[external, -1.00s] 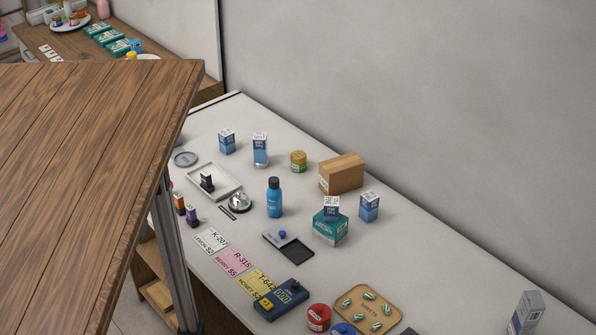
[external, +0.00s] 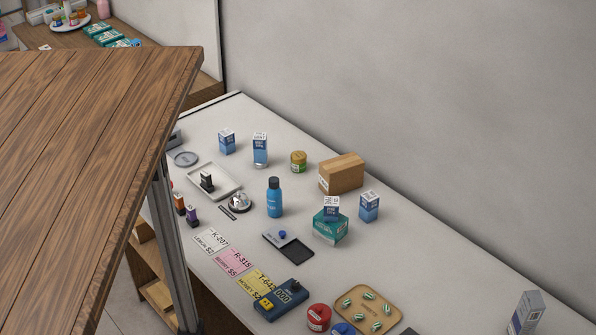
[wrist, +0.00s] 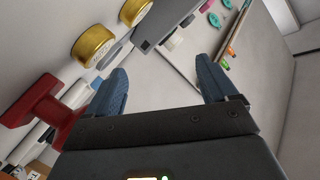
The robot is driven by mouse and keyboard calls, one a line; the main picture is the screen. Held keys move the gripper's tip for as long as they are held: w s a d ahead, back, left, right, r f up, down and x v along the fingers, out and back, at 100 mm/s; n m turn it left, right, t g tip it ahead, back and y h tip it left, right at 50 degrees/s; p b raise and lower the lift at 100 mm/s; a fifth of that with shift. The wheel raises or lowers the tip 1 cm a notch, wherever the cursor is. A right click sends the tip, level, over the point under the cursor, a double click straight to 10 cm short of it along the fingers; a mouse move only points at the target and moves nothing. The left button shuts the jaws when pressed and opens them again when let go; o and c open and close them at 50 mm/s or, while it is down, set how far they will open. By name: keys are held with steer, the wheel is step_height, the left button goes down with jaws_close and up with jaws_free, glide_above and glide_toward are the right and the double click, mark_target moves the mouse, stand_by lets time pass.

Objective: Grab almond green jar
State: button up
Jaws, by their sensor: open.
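A small jar with a gold lid and green label (external: 298,161) stands upright on the white counter in the external view, left of a cardboard box. Its label is too small to read. In the wrist view two gold lids show at the upper left, a nearer lid (wrist: 93,43) and a farther lid (wrist: 135,11). I cannot tell whether either is the almond green jar. My gripper (wrist: 162,78) is open, with its two blue-grey fingers apart and nothing between them. My gripper does not show in the external view.
The cardboard box (external: 342,173), blue bottle (external: 274,199) and blue-white carton (external: 261,150) stand around the jar. A large wooden surface (external: 90,140) hides the external view's left side. In the wrist view a red object (wrist: 45,103) lies left of the fingers.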

steer(key=w+d+r, duration=0.3)
steer(key=w, duration=0.7)
steer(key=w+d+r+g+h, duration=0.1)
steer(key=w+d+r, duration=0.4)
steer(key=w+d, duration=0.5)
steer(key=w+d+r+g+h, duration=0.1)
steer(key=w+d+r, duration=0.45)
steer(key=d, duration=0.75)
steer(key=m+g+h+b, duration=0.3)
steer(key=m+g, duration=0.2)
steer(key=g, duration=0.6)
glide_above(296, 156)
steer(key=a, duration=0.2)
steer(key=f, duration=1.1)
steer(key=shift+s+f, duration=0.2)
steer(key=shift+s+d+f+g, duration=0.1)
steer(key=shift+d+f+g, duration=0.1)
steer(key=shift+f+g, duration=0.1)
steer(key=shift+x, duration=3.55)
